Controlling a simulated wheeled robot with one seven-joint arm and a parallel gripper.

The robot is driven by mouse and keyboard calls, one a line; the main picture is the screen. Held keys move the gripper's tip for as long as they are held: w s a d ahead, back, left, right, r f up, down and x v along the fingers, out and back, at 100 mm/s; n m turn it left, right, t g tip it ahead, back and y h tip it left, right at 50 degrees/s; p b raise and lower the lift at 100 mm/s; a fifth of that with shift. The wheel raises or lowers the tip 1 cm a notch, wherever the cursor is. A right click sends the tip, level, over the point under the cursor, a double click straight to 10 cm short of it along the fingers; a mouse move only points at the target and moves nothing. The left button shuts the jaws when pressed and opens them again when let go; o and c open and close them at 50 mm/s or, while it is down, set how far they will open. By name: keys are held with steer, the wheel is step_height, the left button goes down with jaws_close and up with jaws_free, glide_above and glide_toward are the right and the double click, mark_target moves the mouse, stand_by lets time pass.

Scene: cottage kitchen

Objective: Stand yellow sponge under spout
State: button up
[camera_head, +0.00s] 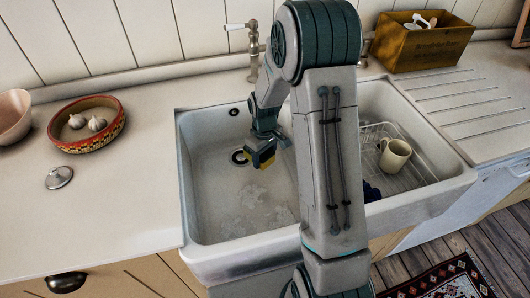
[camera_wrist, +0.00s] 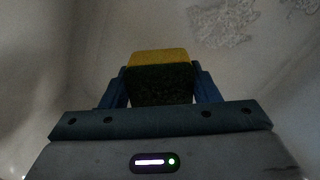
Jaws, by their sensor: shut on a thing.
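My gripper (camera_head: 263,148) reaches down into the left basin of the white sink (camera_head: 205,228). It is shut on the yellow sponge (camera_head: 264,162), held near the drain (camera_head: 238,157). In the wrist view the sponge (camera_wrist: 160,57) has a yellow layer and a dark green layer, and the blue fingers of my gripper (camera_wrist: 160,85) press on its two sides. I cannot tell whether the sponge touches the basin floor. A brass tap (camera_head: 253,50) with a white handle shows behind the sink; my arm hides its middle and spout.
Foam patches (camera_head: 245,208) lie on the basin floor. The right basin holds a wire rack (camera_head: 410,172) with a cream mug (camera_head: 394,155). A bowl with garlic (camera_head: 87,143), a metal lid (camera_head: 59,177) and a wooden box (camera_head: 425,48) stand on the counter.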

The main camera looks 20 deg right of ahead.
steer(key=shift+f+b, duration=1.7)
steer(key=shift+f, duration=1)
steer(key=o, duration=1)
steer(key=shift+o, duration=0.2)
